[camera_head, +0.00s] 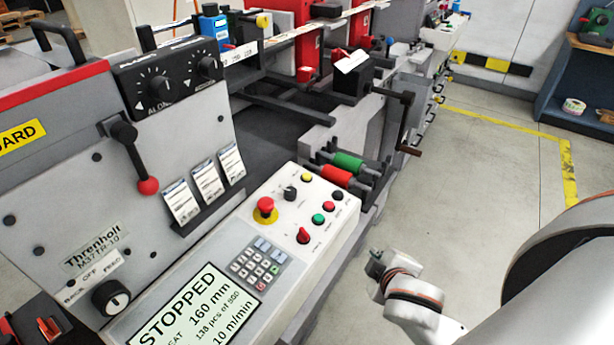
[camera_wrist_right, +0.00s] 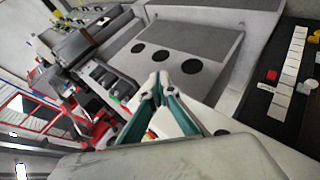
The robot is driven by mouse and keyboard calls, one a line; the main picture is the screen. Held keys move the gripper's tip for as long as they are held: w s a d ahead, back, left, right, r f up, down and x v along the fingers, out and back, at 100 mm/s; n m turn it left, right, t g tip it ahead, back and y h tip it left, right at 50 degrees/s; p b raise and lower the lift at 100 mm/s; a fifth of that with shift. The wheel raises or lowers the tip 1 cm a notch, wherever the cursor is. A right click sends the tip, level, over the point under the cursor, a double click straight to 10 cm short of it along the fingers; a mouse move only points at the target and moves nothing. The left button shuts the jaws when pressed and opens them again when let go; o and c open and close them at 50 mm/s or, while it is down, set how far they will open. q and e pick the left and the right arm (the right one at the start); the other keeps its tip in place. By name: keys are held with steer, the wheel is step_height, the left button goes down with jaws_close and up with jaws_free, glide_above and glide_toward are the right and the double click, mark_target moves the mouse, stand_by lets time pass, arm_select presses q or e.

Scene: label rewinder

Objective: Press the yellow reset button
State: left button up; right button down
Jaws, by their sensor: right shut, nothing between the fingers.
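The yellow button (camera_head: 307,177) is a small round cap at the upper end of the white control panel (camera_head: 335,228), left of the black button (camera_head: 338,195). My right gripper (camera_head: 376,264) is to the right of the panel in the head view, apart from the yellow button. In the right wrist view, its teal fingers (camera_wrist_right: 160,84) meet at the tips and hold nothing. I cannot pick out the yellow button for certain in that view. My left gripper is not in view.
The panel also carries a red emergency stop (camera_head: 266,207), a green button (camera_head: 317,218), a red button (camera_head: 329,206), a red selector (camera_head: 303,236) and a keypad (camera_head: 256,268). Green and red rollers (camera_head: 347,162) and a crank (camera_head: 409,151) lie beyond. Floor (camera_head: 480,180) at right is clear.

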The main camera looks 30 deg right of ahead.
steer(key=w+a+r+n+t+y, duration=0.1)
steer(key=w+a+r+n+t, duration=0.25)
steer(key=w+r+t, duration=0.95)
steer(key=w+a+r+n+y, duration=0.2)
steer(key=a+r+n+y, duration=0.25)
steer(key=r, duration=0.45)
steer(key=w+a+r+n+y, duration=0.2)
steer(key=a+r+n+y, duration=0.3)
steer(key=r, duration=0.4)
steer(key=a+n+g+y, duration=0.8)
steer(key=n+g+y, duration=0.15)
steer(key=n, duration=0.25)
steer(key=w+d+f+n+g+h, duration=0.1)
steer(key=d+f+h, duration=0.3)
steer(key=d, duration=0.4)
steer(key=w+d+f+n+g+h, duration=0.1)
steer(key=w+d+f+h, duration=0.3)
steer(key=d, duration=0.4)
step_height(320, 180, down, 2)
steer(key=shift+w+d+g+h, duration=0.35)
steer(key=shift+g+h, duration=0.25)
steer(key=shift+g, duration=0.25)
